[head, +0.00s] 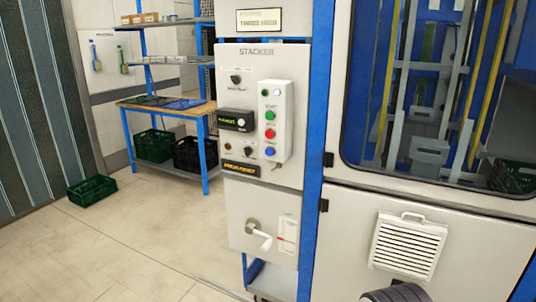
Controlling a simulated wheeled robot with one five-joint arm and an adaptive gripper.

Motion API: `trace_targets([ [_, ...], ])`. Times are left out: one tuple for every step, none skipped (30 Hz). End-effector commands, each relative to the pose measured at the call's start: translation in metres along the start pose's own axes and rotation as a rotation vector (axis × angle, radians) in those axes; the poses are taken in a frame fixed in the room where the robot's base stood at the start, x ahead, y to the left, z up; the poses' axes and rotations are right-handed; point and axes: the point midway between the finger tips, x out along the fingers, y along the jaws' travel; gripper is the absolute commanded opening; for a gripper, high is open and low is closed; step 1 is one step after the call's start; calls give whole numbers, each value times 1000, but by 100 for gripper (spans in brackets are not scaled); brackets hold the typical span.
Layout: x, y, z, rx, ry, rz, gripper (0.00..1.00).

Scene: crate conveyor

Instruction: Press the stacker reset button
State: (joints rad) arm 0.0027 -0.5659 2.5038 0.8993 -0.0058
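The stacker control panel (232,160) is a light grey upright cabinet with "STACKER" printed at its top. A white button box (282,122) is fixed on its right half. The box carries a green button (270,115), a red button (270,133) and a blue button (270,151) in a column, with small round pieces above them. The small labels are too blurred to read, so I cannot tell by text which button is the reset. My gripper is not in view. A dark grey ribbed part at the bottom edge seems to be my arm.
A small black display (236,120) with green text and several knobs sit left of the box. A switch handle (259,234) sticks out lower down. A blue-framed machine with a window (440,90) stands right. A workbench (165,106) and green crate (91,190) are left; floor between is clear.

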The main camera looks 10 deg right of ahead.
Motion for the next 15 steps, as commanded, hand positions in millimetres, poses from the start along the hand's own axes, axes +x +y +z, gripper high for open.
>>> trace_targets([
  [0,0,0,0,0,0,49],
  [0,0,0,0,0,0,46],
  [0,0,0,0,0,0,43],
  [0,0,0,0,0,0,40],
  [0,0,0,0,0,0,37],
  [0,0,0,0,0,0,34],
  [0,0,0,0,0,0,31],
  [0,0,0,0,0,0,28],
  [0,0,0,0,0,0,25],
  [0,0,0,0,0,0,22],
  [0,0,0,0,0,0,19],
  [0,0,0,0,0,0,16],
  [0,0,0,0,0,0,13],
  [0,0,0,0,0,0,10],
  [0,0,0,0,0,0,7],
])
